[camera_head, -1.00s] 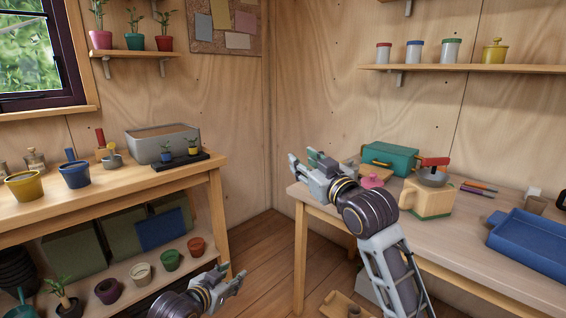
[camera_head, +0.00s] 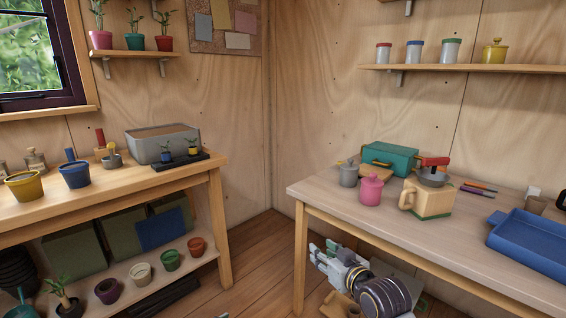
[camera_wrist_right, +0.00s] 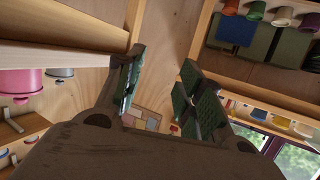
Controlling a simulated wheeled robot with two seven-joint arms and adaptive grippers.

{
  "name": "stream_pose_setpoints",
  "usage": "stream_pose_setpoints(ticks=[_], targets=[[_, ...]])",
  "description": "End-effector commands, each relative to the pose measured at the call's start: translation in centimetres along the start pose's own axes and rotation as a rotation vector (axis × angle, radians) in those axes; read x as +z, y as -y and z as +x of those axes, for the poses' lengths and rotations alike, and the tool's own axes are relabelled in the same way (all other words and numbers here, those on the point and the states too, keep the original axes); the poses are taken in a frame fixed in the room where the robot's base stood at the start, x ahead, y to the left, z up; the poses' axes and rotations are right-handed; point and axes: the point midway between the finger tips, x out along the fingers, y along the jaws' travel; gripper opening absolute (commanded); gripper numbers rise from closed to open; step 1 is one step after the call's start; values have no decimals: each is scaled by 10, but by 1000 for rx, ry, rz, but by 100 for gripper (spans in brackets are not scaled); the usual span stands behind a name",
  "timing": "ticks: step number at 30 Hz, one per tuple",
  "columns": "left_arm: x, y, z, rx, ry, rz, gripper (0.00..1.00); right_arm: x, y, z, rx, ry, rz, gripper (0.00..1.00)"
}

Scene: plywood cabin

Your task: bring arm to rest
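My left gripper does not show in the head view now.
The right table (camera_head: 330,194) bears a pink lidded pot (camera_head: 371,191), a grey pot (camera_head: 348,175), a teal box (camera_head: 390,159), a cream jug (camera_head: 428,199) and a blue tray (camera_head: 530,243). A wooden piece (camera_head: 340,304) lies below. Floor between the tables is clear.

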Motion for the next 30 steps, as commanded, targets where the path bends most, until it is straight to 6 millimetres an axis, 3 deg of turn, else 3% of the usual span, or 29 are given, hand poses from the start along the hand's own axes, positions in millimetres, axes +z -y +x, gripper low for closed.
stream_pose_setpoints(ticks=[3,14,30], targets=[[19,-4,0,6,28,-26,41,39,-1,-3,3,61,26,38],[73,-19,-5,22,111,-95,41,146,5,-23,7,234,96,38],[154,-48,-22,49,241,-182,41,297,40,-87,-12,498,192,38]])
